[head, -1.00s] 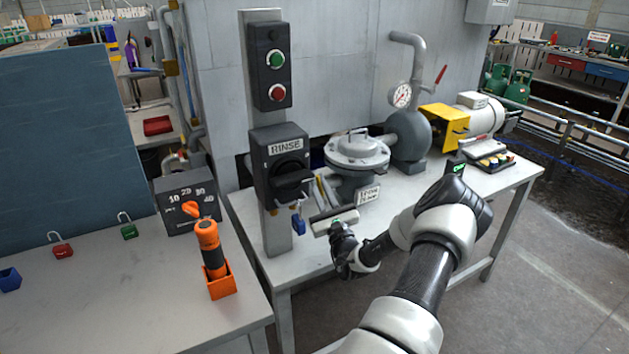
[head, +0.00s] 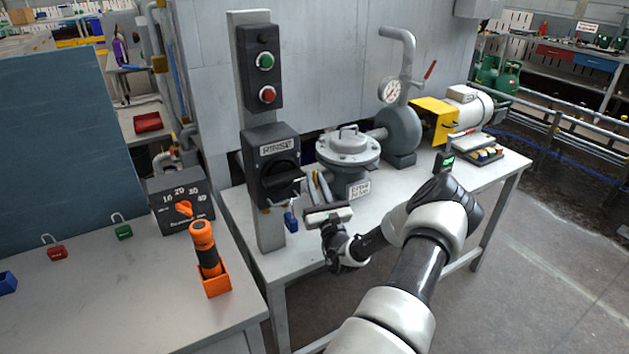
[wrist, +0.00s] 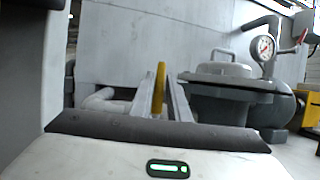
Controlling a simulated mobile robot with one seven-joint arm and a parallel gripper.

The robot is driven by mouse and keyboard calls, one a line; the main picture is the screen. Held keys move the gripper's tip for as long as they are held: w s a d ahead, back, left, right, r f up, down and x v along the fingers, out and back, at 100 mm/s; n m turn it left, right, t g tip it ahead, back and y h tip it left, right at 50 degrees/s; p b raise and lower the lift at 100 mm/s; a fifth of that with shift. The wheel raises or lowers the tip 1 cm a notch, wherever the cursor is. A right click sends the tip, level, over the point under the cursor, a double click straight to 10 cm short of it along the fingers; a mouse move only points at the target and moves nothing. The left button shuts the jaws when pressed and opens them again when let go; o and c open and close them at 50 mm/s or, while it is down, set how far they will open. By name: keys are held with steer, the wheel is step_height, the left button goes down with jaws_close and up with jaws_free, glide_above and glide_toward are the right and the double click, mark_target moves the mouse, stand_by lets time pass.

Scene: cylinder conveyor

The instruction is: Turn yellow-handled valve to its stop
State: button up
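The valve's yellow handle (wrist: 160,86) shows in the wrist view as a narrow upright bar between my two fingers, its end reaching past their tips. My gripper (head: 318,184) is at the left of the grey flanged valve body (head: 348,150), just right of the black switch box. In the wrist view my gripper (wrist: 162,98) has its fingers close together, and it looks shut on the yellow handle. The contact faces are hard to see. In the head view the handle is mostly hidden by the fingers and the switch box. The valve body also shows in the wrist view (wrist: 220,95).
The post with the RINSE switch box (head: 272,165) and a blue padlock (head: 291,221) stands close left of my gripper. A gauge (head: 390,91), pump (head: 402,130) and yellow-ended motor (head: 436,118) are behind right. The front of the bench (head: 400,195) is mostly clear.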

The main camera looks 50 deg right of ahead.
steer(key=o, duration=0.3)
steer(key=shift+s, duration=0.1)
steer(key=v, duration=1.7)
steer(key=shift+f, duration=0.2)
steer(key=shift+a+r, duration=0.1)
steer(key=shift+a, duration=0.05)
